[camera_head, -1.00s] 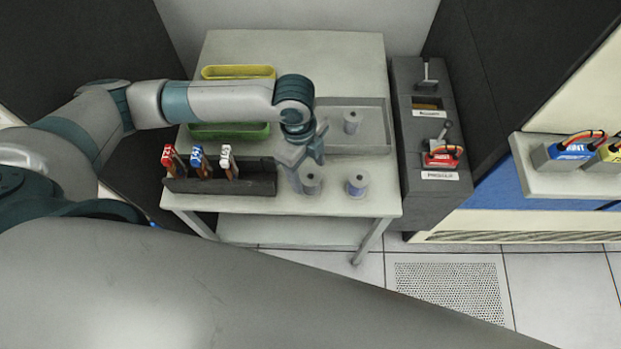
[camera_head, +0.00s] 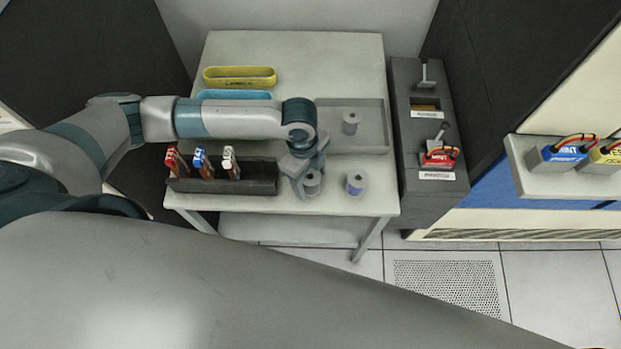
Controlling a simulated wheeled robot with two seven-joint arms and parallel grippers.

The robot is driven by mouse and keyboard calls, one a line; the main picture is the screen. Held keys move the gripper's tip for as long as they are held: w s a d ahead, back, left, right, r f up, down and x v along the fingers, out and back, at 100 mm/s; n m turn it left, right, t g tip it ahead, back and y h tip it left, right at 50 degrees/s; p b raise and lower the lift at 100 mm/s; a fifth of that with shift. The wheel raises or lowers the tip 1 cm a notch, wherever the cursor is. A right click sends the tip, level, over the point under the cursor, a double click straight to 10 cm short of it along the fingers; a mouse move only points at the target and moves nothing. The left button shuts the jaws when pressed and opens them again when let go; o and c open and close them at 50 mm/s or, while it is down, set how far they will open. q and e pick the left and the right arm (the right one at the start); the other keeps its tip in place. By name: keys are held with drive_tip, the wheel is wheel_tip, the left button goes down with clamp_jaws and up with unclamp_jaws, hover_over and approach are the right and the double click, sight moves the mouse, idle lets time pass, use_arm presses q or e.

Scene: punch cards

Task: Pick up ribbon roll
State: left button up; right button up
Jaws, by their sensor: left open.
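My right gripper is not in view.
A dark rack (camera_head: 255,184) with red, blue and white tagged items stands left of the gripper. Yellow (camera_head: 240,84) and blue (camera_head: 215,94) bins lie behind my arm. A dark lever console (camera_head: 408,150) stands right of the table (camera_head: 300,50).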

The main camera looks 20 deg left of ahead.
sight(314, 179)
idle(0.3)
use_arm(q)
drive_tip(key=c, duration=1.2)
drive_tip(key=shift+r, duration=0.1)
drive_tip(key=shift+r+b, duration=0.3)
drive_tip(key=shift+r, duration=0.15)
drive_tip(key=r, duration=0.1)
drive_tip(key=d+r+b, duration=0.1)
drive_tip(key=r, duration=0.1)
drive_tip(key=shift+s+r, duration=0.15)
drive_tip(key=shift+s, duration=0.05)
drive_tip(key=s+d+r+b, duration=0.2)
drive_tip(key=s+d+r, duration=0.3)
drive_tip(key=d, duration=0.4)
drive_tip(key=shift+s+r+b, duration=0.2)
drive_tip(key=shift+r+b, duration=0.2)
drive_tip(key=shift+r, duration=0.45)
drive_tip(key=shift+d, duration=0.1)
